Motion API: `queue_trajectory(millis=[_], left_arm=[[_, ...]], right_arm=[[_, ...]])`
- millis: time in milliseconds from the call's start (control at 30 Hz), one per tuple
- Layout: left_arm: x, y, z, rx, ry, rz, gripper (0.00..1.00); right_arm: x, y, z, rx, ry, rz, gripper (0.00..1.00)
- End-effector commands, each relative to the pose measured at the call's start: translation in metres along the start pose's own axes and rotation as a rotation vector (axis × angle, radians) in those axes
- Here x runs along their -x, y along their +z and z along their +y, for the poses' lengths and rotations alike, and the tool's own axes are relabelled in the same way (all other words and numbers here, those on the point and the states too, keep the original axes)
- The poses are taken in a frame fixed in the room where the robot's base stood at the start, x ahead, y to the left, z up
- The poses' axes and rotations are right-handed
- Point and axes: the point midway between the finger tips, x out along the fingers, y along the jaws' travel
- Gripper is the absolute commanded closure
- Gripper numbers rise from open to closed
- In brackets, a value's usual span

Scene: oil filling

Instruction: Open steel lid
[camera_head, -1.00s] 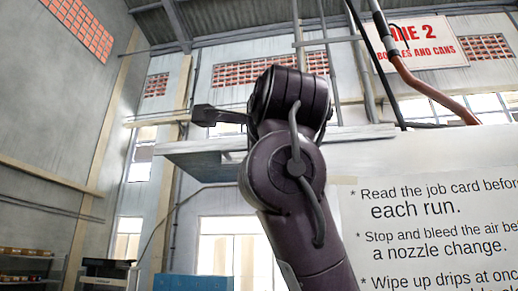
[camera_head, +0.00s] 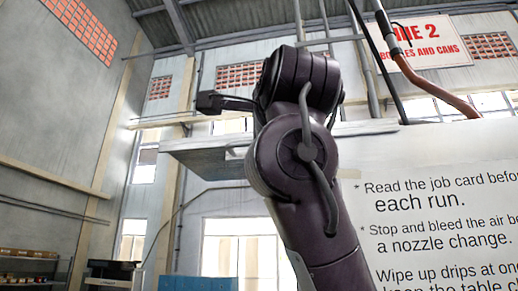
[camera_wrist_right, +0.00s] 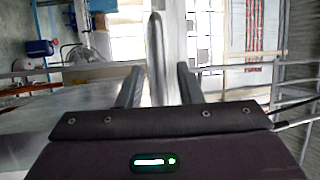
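I cannot make out the steel lid in either view. My right gripper (camera_wrist_right: 160,67) shows in the right wrist view with its two dark fingers apart. A pale upright post-like shape (camera_wrist_right: 157,50) appears in the gap between the fingers, touching neither in the picture; its distance is unclear. In the head view one of my dark arms rises through the middle and hides part of the wall behind. I cannot identify a gripper in the head view. My left gripper does not show.
A white board with printed work rules (camera_head: 430,210) stands at the right. A red and white sign (camera_head: 425,45) hangs above it, near an orange-brown hose (camera_head: 435,90). Shelving (camera_head: 28,265) is at the far left. The right wrist view shows a blue and white container (camera_wrist_right: 40,48) and metal rails.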

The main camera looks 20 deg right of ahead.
Motion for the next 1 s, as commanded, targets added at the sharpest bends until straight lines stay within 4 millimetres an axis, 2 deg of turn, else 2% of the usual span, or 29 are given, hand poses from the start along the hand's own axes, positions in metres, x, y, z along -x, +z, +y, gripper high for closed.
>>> queue_trajectory(millis=[33, 100, 333, 1000], left_arm=[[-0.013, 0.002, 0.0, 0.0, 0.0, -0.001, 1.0], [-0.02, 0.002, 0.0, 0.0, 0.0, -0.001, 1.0], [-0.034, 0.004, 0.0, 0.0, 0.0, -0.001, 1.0], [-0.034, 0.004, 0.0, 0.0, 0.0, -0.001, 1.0]], right_arm=[[0.012, 0.0, 0.005, 0.0, -0.004, 0.001, 0.67], [0.025, 0.0, 0.005, 0.0, -0.004, 0.0, 0.67], [0.053, 0.001, 0.004, 0.0, 0.0, 0.0, 0.67], [0.057, 0.001, 0.001, 0.0, 0.001, -0.001, 0.67]])
